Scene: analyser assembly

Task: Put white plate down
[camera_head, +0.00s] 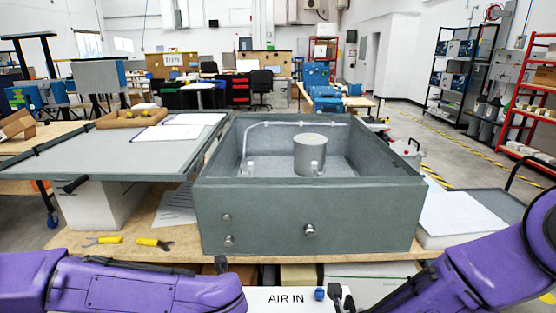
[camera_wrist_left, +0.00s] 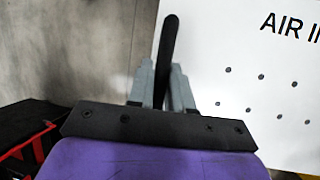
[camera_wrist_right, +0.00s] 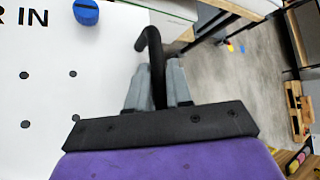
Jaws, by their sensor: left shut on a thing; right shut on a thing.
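The white plate (camera_head: 264,301) marked "AIR IN" shows at the bottom middle of the head view, in front of the workbench. In the left wrist view the plate (camera_wrist_left: 240,75) fills the right side, with a row pattern of small holes. My left gripper (camera_wrist_left: 168,80) is shut on a black handle (camera_wrist_left: 168,40) beside the plate's edge. In the right wrist view the plate (camera_wrist_right: 60,120) is on the left, with a blue knob (camera_wrist_right: 86,11). My right gripper (camera_wrist_right: 157,80) is shut on another black handle (camera_wrist_right: 153,45). The plate's lower part is hidden.
A grey open box (camera_head: 265,217) with a cylinder (camera_head: 310,155) inside stands on the wooden bench (camera_head: 150,235). Two yellow-handled tools (camera_head: 153,243) lie left of it. A grey panel (camera_head: 105,155) is at the left, a white-topped box (camera_head: 455,215) at the right.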

